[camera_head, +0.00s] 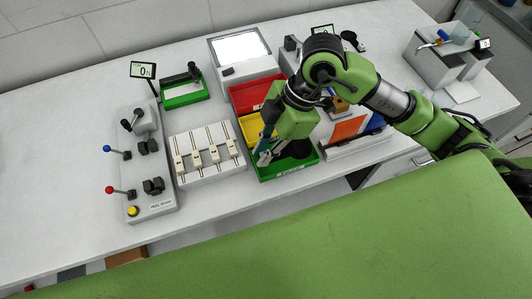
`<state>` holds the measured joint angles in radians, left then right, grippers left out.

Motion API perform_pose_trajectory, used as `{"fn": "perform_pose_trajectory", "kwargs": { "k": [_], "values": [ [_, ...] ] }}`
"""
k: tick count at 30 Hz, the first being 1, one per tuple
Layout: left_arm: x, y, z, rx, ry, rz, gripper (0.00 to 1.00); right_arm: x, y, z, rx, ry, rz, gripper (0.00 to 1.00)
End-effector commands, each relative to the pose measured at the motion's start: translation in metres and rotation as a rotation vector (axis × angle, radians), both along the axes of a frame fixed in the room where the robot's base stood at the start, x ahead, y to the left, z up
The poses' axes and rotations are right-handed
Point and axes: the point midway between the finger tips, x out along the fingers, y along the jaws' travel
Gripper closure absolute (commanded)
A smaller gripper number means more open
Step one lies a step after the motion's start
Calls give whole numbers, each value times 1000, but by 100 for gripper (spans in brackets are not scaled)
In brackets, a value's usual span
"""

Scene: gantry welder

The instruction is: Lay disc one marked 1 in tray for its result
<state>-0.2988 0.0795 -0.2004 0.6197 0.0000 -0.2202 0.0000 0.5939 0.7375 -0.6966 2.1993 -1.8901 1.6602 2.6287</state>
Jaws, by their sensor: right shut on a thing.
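My right gripper (266,154) reaches in from the right and points down over the green tray (291,172). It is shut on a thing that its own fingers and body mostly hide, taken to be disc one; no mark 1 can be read. A dark, rounded piece shows beside the fingers, too unclear to name. The red tray (250,94) stands behind, and the yellow tray (250,127) lies between red and green, partly covered by the gripper. I cannot tell whether the held thing touches the green tray. My left gripper is not in view.
Left of the trays stand a pale slotted rack (205,155) and a grey lever panel (143,170). A small green-edged tray (184,92) and a lit white panel (240,48) stand behind. An orange and blue rack (349,129) is close on the right, under my arm.

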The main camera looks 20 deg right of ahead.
Motion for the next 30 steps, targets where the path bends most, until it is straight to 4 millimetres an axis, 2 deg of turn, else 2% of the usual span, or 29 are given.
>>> {"fn": "perform_pose_trajectory", "kwargs": {
  "k": [10,16,30],
  "values": [
    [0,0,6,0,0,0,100,20,-13,-31,-2,5,-1,100],
    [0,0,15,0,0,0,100,19,-12,-56,-1,3,1,100],
    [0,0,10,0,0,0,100,19,-11,-64,0,0,1,100]
  ]
}}
